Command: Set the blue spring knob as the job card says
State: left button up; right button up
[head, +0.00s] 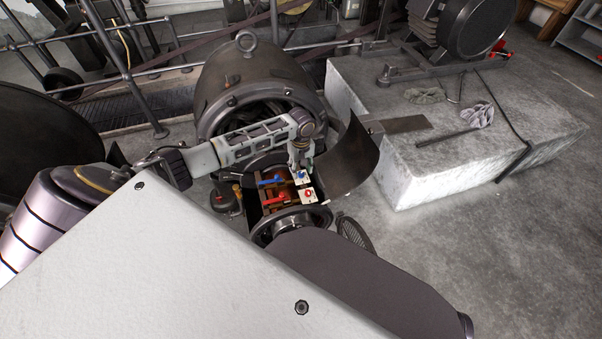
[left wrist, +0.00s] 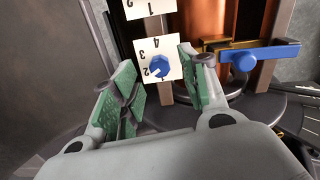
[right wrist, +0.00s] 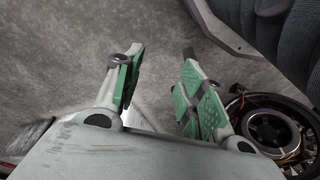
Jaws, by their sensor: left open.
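The blue spring knob (left wrist: 159,67) sits on a white dial plate (left wrist: 146,51) with the numbers 2, 3 and 4 in view. Its pale pointer mark is turned toward the 2. My left gripper (left wrist: 157,72) is open, with one finger on each side of the knob; I cannot tell whether either finger touches it. In the head view my left gripper (head: 299,160) reaches down into the open dynamo housing and partly hides the knob. My right gripper (right wrist: 163,62) is open and empty above the floor. No job card can be made out.
A second white plate (left wrist: 148,6) and a blue-handled brass piece (left wrist: 245,59) are close to the left fingers. A red knob (head: 308,193) sits beside the blue one. A curved dark cover (head: 350,160) stands to the right, near a concrete block (head: 455,160).

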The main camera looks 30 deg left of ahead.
aim_at(301, 174)
pick_arm(q)
notch_tip(301, 174, down, 2)
jog(key=shift+f, duration=0.2)
pick_arm(e)
jog(key=shift+a+r, duration=0.1)
jog(key=shift+r, duration=0.45)
jog(key=shift+r, duration=0.1)
pick_arm(q)
grip_shut()
pick_arm(e)
jog(key=shift+w, duration=0.1)
jog(key=shift+w+f, duration=0.1)
jog(key=shift+f, duration=0.2)
